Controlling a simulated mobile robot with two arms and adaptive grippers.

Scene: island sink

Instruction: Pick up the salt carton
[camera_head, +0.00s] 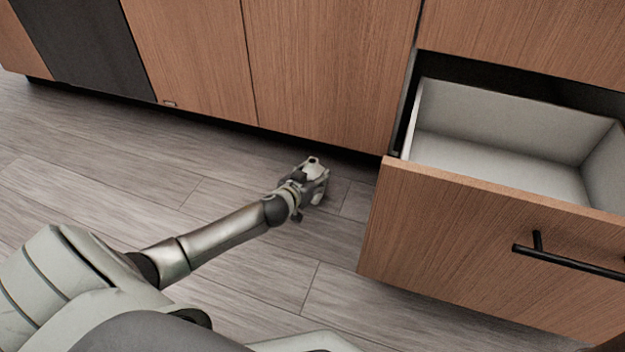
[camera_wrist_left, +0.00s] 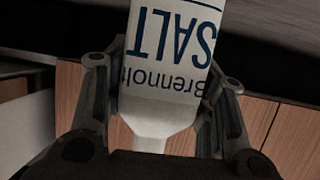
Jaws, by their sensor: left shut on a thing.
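The salt carton (camera_wrist_left: 172,55) is white with dark blue lettering that reads upside down in the left wrist view. It sits between the two fingers of my left gripper (camera_wrist_left: 162,88), which is shut on it. Its upper part in that view runs out of the frame. In the head view my left gripper (camera_head: 314,182) is low over the floor, in front of the cabinet base and left of the open drawer. I cannot clearly make out the carton there. My right gripper is not in view.
An open, empty drawer (camera_head: 488,156) with a wooden front and black handle (camera_head: 570,262) juts out at right. Wooden cabinet doors (camera_head: 330,70) and a dark panel (camera_head: 85,45) line the back. The grey plank floor (camera_head: 110,190) is clear at left.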

